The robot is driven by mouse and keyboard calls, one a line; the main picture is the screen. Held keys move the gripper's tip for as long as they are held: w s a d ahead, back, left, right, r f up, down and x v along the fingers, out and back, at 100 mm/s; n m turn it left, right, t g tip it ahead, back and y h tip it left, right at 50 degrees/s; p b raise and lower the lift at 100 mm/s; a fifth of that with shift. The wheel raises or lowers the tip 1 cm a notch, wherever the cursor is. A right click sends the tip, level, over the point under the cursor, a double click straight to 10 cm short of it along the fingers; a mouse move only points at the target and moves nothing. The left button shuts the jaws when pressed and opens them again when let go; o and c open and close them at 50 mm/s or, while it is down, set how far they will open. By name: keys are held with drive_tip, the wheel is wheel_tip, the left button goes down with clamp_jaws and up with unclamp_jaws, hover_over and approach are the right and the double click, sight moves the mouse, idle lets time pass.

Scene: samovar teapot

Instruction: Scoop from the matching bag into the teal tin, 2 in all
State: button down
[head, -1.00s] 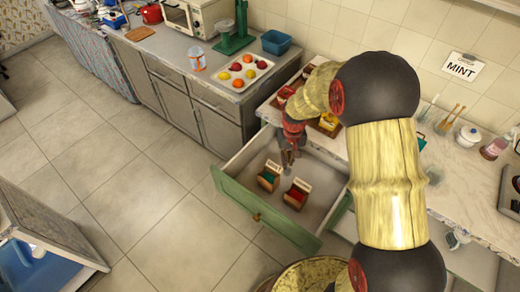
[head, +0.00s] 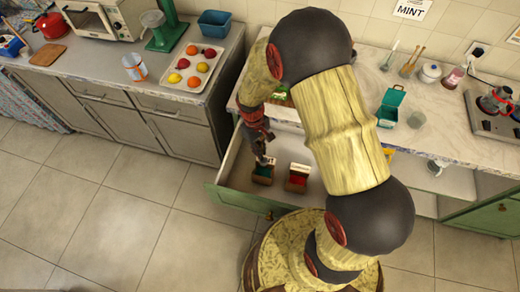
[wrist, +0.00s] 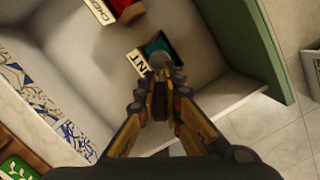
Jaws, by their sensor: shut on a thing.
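The open drawer (head: 225,172) holds two small open bags. One is a brown bag with teal contents (head: 263,174), whose label ends in "NT" in the wrist view. The other is a bag with red contents (head: 297,178), its label partly cut off. My gripper (wrist: 157,98) is shut on a scoop (wrist: 160,63) with a small greyish bowl. The bowl overlaps the teal bag's mouth in the wrist view; I cannot tell if it is inside. The teal tin (head: 389,112) stands on the counter to the right with its lid raised.
A wall sign (head: 411,9) reads "MINT". The counter (head: 345,105) carries a white pot (head: 429,72), utensils and a stove at right. A fruit tray (head: 190,70) sits on the left counter.

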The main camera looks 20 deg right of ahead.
wheel_tip(320, 180, down, 11)
drive_tip(key=b, duration=0.6)
drive_tip(key=shift+b, duration=0.35)
idle(1.0)
drive_tip(key=shift+r+p, duration=3.7)
drive_tip(key=shift+r, duration=1)
drive_tip(key=shift+r, duration=0.1)
